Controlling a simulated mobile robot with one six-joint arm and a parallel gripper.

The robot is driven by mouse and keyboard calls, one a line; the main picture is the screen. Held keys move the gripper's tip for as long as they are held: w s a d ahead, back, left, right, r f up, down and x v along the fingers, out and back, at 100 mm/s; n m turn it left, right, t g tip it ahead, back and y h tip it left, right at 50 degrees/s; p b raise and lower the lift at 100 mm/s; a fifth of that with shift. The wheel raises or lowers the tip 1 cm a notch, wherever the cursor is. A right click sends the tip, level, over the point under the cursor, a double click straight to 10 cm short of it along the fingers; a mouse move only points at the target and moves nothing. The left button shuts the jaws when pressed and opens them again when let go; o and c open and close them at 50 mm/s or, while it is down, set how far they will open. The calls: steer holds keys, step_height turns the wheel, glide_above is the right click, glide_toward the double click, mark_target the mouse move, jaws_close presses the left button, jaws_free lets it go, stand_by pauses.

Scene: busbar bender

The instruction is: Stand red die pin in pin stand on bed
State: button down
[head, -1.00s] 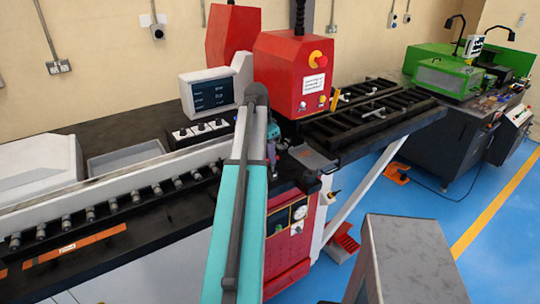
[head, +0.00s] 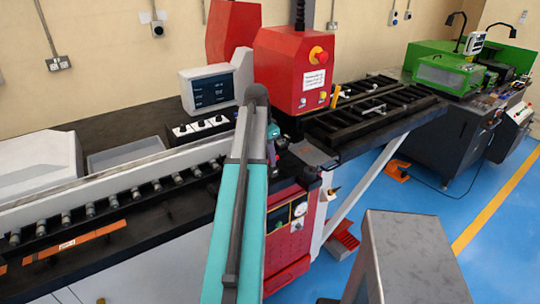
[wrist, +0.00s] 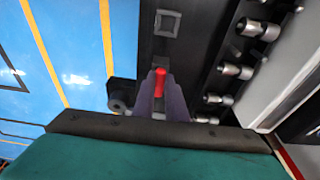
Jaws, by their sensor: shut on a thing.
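The red die pin (wrist: 160,78) shows in the wrist view between the purple-grey fingers of my gripper (wrist: 161,84), which is shut on it. The fingers hide its lower part. A small grey square frame (wrist: 167,23), which may be the pin stand, is on the black bed (wrist: 183,50) ahead of the pin. The pin is apart from this frame in the picture. In the head view my arm covers most of the gripper area, and I cannot make out the pin there.
A row of rollers (head: 112,201) runs along the bed, also close to the right of my gripper in the wrist view (wrist: 238,71). A red machine head (head: 292,72) stands behind my arm. A dark round part (wrist: 120,94) is left of the fingers. Blue floor lies beyond the bed edge.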

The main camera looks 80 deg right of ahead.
steer(key=shift+f, duration=0.5)
steer(key=c, duration=1.7)
jaws_free()
steer(key=shift+r, duration=0.1)
steer(key=shift+b+v, duration=1.7)
steer(key=shift+v, duration=5.1)
steer(key=shift+r, duration=0.1)
